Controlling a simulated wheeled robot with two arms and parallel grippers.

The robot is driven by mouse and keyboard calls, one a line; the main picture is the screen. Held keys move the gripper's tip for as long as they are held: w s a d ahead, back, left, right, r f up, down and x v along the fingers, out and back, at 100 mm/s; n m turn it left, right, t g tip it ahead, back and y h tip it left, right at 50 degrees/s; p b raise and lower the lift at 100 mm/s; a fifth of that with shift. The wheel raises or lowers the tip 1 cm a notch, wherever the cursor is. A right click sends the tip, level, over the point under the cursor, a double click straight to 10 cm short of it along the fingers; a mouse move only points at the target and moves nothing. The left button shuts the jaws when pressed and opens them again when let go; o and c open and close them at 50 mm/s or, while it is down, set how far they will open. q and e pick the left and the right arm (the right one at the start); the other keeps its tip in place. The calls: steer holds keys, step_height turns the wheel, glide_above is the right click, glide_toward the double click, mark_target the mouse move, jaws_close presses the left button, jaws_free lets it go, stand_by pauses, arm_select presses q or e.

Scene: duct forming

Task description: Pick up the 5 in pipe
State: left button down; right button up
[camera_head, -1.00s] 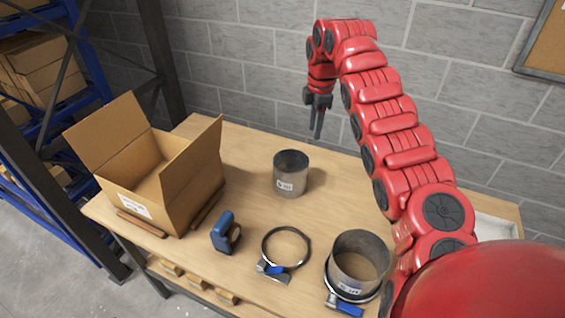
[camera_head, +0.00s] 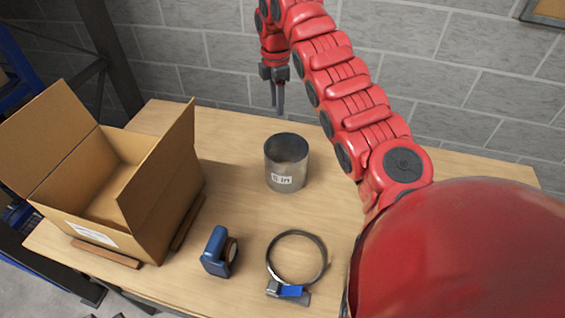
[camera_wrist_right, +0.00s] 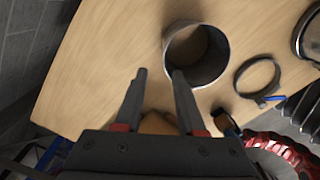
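The 5 in pipe (camera_head: 287,166) is a short grey metal cylinder with a white label. It stands upright on the wooden table, and its open top shows. In the right wrist view the pipe (camera_wrist_right: 208,72) is just beyond the fingertips. My right gripper (camera_head: 277,108) points down, above and behind the pipe, slightly left of its middle and apart from it. In the right wrist view its two fingers (camera_wrist_right: 158,76) are spread with a gap between them and hold nothing. My left gripper is not in view.
An open cardboard box (camera_head: 160,205) stands at the left. A blue tape-like tool (camera_head: 217,253) and a ring clamp (camera_head: 296,259) with a blue part lie in front of the pipe. A second pipe (camera_wrist_right: 311,40) shows at the right wrist view's edge. A block wall is behind.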

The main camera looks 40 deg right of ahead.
steer(key=p, duration=0.3)
glide_above(277, 147)
step_height(277, 147, down, 11)
steer(key=shift+w+d+f+p, duration=0.2)
steer(key=shift+d+p, duration=0.1)
steer(key=shift+p, duration=0.25)
steer(key=f, duration=0.1)
steer(key=f+p, duration=0.2)
steer(key=shift+s+a+f, duration=0.25)
steer(key=shift+a+f, duration=0.05)
steer(key=shift+f, duration=0.4)
steer(key=shift+w, duration=0.1)
jaws_close()
steer(key=shift+d, duration=0.1)
